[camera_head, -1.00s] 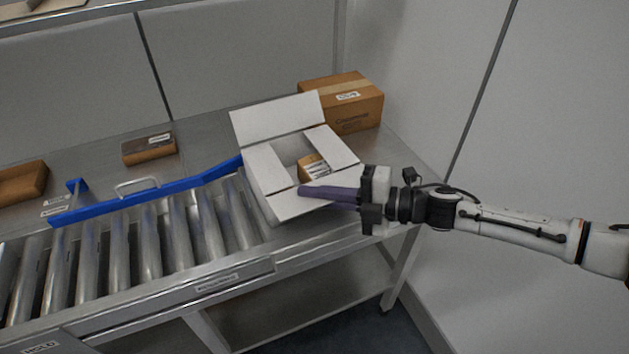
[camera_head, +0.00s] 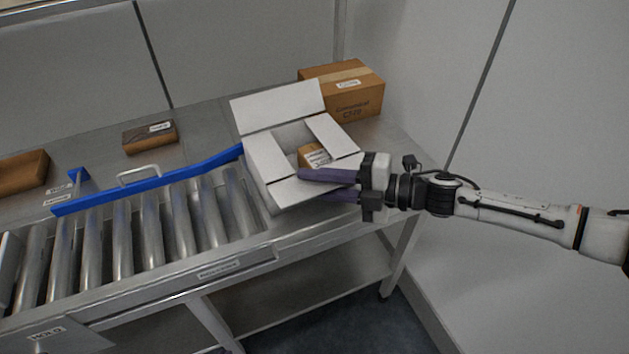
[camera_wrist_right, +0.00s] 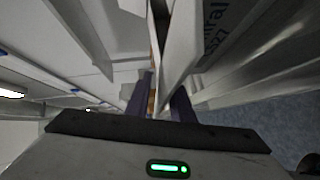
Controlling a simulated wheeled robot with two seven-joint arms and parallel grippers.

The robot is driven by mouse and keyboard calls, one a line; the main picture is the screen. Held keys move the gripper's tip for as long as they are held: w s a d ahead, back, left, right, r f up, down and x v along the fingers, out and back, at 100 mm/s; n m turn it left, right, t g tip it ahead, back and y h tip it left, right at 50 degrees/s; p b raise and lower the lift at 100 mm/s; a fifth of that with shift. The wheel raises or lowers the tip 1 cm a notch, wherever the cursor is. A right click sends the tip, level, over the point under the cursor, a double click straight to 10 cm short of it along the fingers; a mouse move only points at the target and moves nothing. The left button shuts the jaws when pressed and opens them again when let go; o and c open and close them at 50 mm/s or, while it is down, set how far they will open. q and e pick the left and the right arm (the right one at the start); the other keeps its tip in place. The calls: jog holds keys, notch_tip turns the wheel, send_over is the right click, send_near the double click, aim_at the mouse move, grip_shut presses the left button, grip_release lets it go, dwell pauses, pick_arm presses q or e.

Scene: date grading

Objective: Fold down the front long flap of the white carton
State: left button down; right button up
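The white carton (camera_head: 262,160) stands open and turned at the right end of the bench, with a brown box (camera_head: 313,156) inside. Its back long flap (camera_head: 278,110) stands up and its short flaps (camera_head: 332,135) spread outward. The front long flap (camera_head: 287,193) slopes outward on the near side, its right part covered by my right gripper. My right gripper (camera_head: 327,185) reaches in from the right, its purple fingers apart, one above the other, at this flap. In the right wrist view, the two fingers (camera_wrist_right: 161,100) are apart against white panels; contact is unclear. My left gripper is not in view.
A taped brown carton (camera_head: 345,90) stands behind the white one. A blue rail (camera_head: 150,190) runs beside the metal rollers (camera_head: 150,230). Smaller brown boxes (camera_head: 150,137) lie at the back left. A grey wall (camera_head: 560,130) bounds the right.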

aim_at(343, 185)
jog(key=b+v, duration=0.1)
jog(key=v, duration=0.9)
jog(key=shift+d, duration=0.1)
